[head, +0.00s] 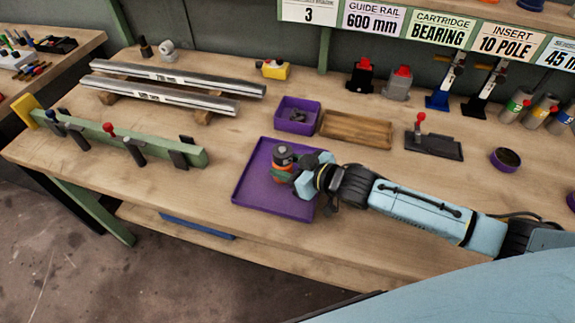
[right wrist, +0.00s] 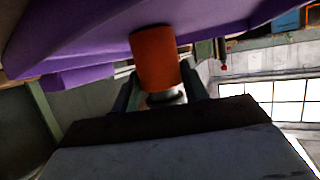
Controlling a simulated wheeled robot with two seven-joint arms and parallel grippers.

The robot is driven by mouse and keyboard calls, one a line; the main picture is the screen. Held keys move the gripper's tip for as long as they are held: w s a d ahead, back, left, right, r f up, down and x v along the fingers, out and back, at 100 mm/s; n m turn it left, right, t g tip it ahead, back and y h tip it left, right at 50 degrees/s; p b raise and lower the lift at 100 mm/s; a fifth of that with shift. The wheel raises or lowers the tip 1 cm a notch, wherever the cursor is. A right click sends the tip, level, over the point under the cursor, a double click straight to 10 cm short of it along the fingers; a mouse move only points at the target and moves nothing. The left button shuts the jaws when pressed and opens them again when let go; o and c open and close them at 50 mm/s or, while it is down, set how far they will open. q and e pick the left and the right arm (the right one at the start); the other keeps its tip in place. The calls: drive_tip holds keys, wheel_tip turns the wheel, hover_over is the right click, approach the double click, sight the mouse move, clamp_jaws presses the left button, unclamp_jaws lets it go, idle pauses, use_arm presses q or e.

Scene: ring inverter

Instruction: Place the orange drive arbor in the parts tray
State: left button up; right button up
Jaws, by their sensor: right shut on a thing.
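The orange drive arbor (head: 280,168) stands roughly upright over the purple parts tray (head: 262,193), with a dark grey top. My right gripper (head: 296,174) comes in from the right and is shut on it. In the right wrist view the arbor's orange cylinder (right wrist: 155,58) sits between the fingers (right wrist: 160,93), with its orange end close to the purple tray surface (right wrist: 80,38). I cannot tell whether it touches the tray. My left gripper is out of view.
A small purple bin (head: 284,123) with dark parts and a wooden tray (head: 355,130) lie behind the tray. Metal rails (head: 170,77) and a green rack (head: 125,138) are to the left. A black fixture with a red knob (head: 433,146) is at right. The bench front is clear.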

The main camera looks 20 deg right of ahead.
drive_tip(key=o, duration=1.3)
drive_tip(key=shift+f, duration=0.1)
drive_tip(key=shift+c, duration=0.2)
drive_tip(key=p+v, duration=0.1)
drive_tip(key=v, duration=1.1)
drive_tip(key=shift+p, duration=0.4)
